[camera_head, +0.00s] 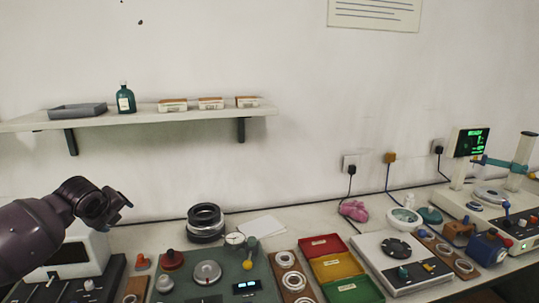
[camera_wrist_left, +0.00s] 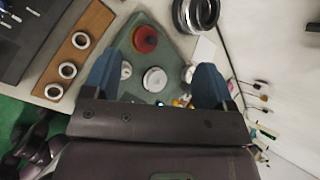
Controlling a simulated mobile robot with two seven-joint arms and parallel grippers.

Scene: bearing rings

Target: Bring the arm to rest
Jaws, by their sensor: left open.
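My left arm (camera_head: 35,235) comes in from the left in the head view, raised above the bench. My left gripper (camera_head: 122,205) is small and dark there, in front of the white wall and above a white box-shaped device. In the left wrist view my left gripper (camera_wrist_left: 157,82) has its two blue fingertips wide apart with nothing held between them. Beyond them, lower down, lies a green fixture plate (camera_head: 228,268) with a metal disc (camera_head: 207,272) and a red knob (camera_head: 172,259). My right gripper is not in view.
Wooden strips with bearing rings (camera_head: 288,276) lie on the bench. A black ring stack (camera_head: 205,222) stands behind the plate. Red, yellow and green trays (camera_head: 335,265) and a scale (camera_head: 402,262) are to the right. A wall shelf (camera_head: 150,116) hangs above, with clear air below it.

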